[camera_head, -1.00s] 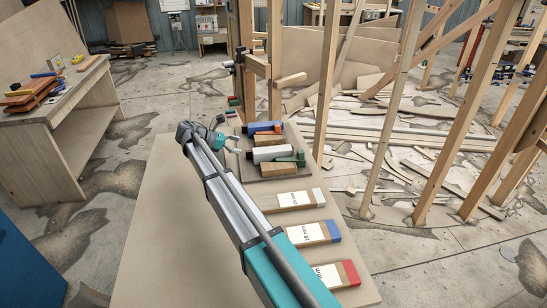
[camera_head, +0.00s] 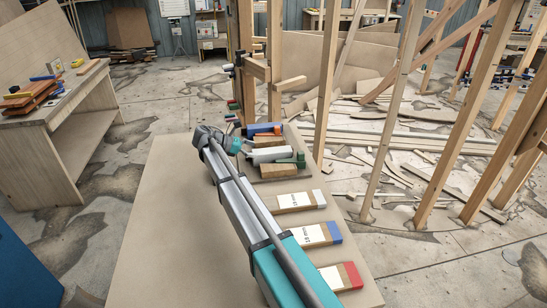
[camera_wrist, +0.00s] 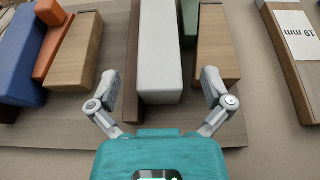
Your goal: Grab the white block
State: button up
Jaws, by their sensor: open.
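The white block (camera_wrist: 160,50) lies in the middle of the wrist view, lengthwise between my fingers. In the head view the white block (camera_head: 268,155) lies on a wooden board among other blocks. My gripper (camera_wrist: 163,92) is open, with one finger on each side of the white block's near end. The fingers look apart from it; their height above it is hard to judge. In the head view my arm reaches to the left end of the white block, and my gripper is partly hidden by the wrist.
A brown strip (camera_wrist: 133,60) lies against the white block's left side, with a wooden block (camera_wrist: 78,50) beyond it. Another wooden block (camera_wrist: 216,45) and a green block (camera_wrist: 188,20) lie on its right. Blue (camera_wrist: 18,55) and orange blocks are farther left. A labelled plank (camera_wrist: 290,45) lies off the board.

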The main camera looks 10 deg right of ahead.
aim_at(265, 151)
jog(key=shift+b+x, duration=0.65)
jog(key=shift+x, duration=1.7)
jog(key=shift+r, duration=0.15)
jog(key=c, duration=1.3)
jog(key=shift+c, duration=0.2)
jog(key=shift+r+p, duration=1.3)
jog(key=s+d+r+p, duration=0.5)
jog(key=s+r+p, duration=0.5)
jog(key=s, duration=0.3)
jog(key=shift+r, duration=0.2)
